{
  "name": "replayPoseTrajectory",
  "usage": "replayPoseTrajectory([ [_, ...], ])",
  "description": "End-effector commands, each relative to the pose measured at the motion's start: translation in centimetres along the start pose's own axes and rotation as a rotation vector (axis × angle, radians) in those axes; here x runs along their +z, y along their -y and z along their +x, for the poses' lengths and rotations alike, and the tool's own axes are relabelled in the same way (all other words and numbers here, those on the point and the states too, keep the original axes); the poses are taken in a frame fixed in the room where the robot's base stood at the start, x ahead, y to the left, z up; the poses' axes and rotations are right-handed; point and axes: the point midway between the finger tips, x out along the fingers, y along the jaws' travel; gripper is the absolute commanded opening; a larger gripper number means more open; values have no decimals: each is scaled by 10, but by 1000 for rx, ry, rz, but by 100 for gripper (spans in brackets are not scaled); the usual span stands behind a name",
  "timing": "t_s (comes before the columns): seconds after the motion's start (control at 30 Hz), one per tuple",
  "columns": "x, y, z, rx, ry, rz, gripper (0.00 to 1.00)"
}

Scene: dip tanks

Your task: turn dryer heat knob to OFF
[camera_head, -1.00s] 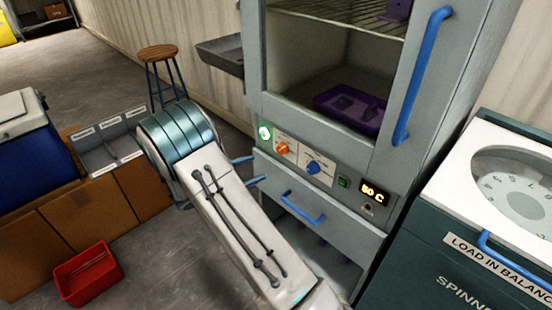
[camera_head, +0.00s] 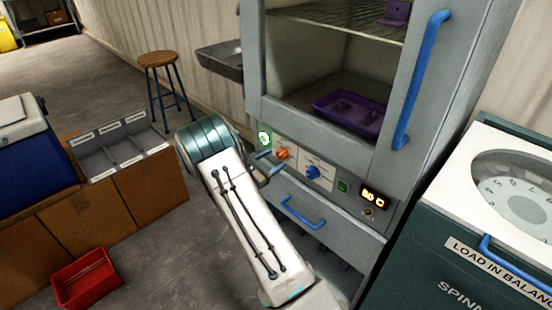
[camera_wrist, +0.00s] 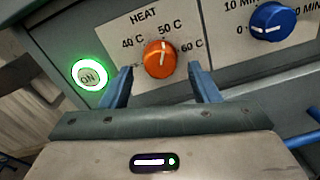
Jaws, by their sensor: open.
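The orange heat knob (camera_wrist: 160,60) sits on the dryer's grey control panel (camera_head: 325,182), under the HEAT label with 40 C, 50 C and 60 C marks. Its white pointer line points up, near 50 C. In the head view the heat knob (camera_head: 282,153) is just beyond my fingertips. My gripper (camera_wrist: 160,82) is open, with one blue finger on each side of the knob in the wrist view. I cannot tell whether the fingers touch it. The OFF mark is not readable, partly hidden by the left finger. My gripper also shows in the head view (camera_head: 268,163).
A lit green ON button (camera_wrist: 89,75) is left of the heat knob. A blue timer knob (camera_wrist: 270,21) is to its right. The display (camera_head: 373,196) appears to read 60 C. A drawer with a blue handle (camera_head: 302,212) lies below the panel. The spinner (camera_head: 470,225) stands at right.

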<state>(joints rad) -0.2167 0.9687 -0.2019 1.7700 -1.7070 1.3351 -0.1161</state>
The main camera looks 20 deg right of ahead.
Motion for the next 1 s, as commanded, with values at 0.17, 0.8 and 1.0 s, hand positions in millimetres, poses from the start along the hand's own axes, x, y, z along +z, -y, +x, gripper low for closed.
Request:
replayPoseTrajectory([
  [0.17,0,0,14,0,0,0,55],
  [0.8,0,0,16,0,0,-2,11],
  [1.0,1,-1,16,2,1,-39,11],
])
